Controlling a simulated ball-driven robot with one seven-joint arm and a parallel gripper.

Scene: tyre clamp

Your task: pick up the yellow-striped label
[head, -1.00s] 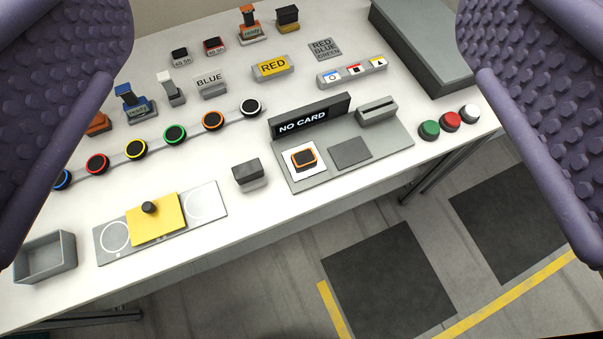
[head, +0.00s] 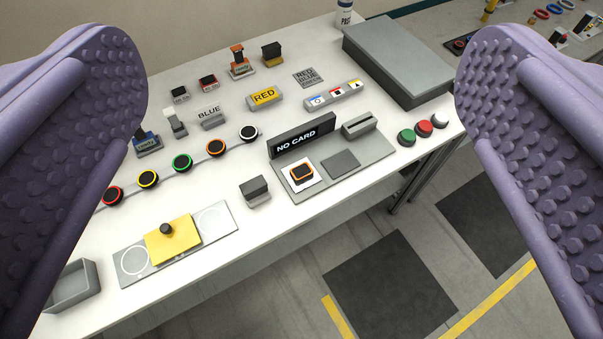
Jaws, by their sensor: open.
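I cannot pick out a yellow-striped label for certain. A small white tile with a yellow mark (head: 355,84) stands at the right end of a grey holder (head: 326,101), beside tiles with a red and a blue mark. The mark is too small to tell whether it is a stripe. A yellow plate reading RED (head: 264,96) sits just left of that holder. My gripper (head: 302,60) is open and empty, its two purple studded fingers framing the table from left and right, apart from these things.
A large grey box (head: 397,55) stands at the back right. A NO CARD panel (head: 302,135), round buttons (head: 407,137), colored-ring knobs (head: 216,147), a yellow slider plate (head: 172,238) and a grey tray (head: 75,287) occupy the white table. Another bench with small items shows at top right.

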